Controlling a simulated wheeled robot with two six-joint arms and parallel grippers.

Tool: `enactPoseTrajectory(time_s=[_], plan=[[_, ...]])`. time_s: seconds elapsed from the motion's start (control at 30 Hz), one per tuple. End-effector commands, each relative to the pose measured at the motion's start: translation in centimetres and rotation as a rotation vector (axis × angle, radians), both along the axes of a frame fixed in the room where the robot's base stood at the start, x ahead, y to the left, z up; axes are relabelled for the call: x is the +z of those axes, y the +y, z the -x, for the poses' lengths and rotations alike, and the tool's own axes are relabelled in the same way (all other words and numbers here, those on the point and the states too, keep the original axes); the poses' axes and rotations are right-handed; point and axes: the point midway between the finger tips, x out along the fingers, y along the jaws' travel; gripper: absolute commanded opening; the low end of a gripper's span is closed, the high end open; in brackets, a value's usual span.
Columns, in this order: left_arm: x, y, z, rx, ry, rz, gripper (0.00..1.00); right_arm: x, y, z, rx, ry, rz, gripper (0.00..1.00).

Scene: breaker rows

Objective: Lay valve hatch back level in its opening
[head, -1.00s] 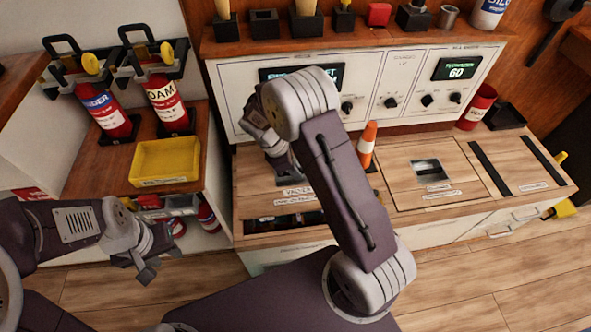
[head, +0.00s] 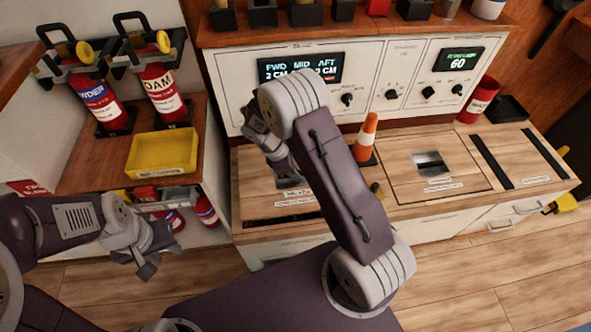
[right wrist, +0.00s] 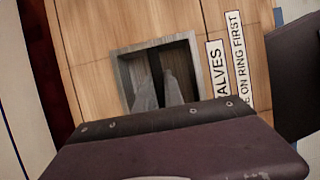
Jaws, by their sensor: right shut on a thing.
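The valve hatch (head: 256,196) is a wooden panel in the left part of the counter, with white labels and a square metal recess. My right gripper (head: 284,178) reaches down to it, partly hidden by my arm. In the right wrist view its fingers (right wrist: 158,84) are shut inside the recess, on the hatch's grip. The hatch wood also shows there (right wrist: 95,50). A thin dark gap (head: 290,222) shows along the hatch's front edge, so it looks nearly level. My left gripper (head: 158,260) is open and empty, over the floor at the left.
An orange cone (head: 367,138) stands right behind my right arm. A second hatch (head: 405,175) lies closed to the right. A control panel (head: 375,75) rises behind the counter. A yellow tray (head: 162,153) and extinguishers (head: 160,92) stand at left.

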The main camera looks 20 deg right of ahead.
Motion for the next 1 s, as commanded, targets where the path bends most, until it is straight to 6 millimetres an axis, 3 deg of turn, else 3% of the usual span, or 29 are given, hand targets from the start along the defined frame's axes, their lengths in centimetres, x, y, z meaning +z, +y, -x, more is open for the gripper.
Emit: enactPoseTrajectory(time_s=[1.0], plan=[[0.50,0.00,-0.01,0.000,0.000,0.000,0.36,-0.50,0.01,-0.04,0.000,-0.002,0.001,0.00]])
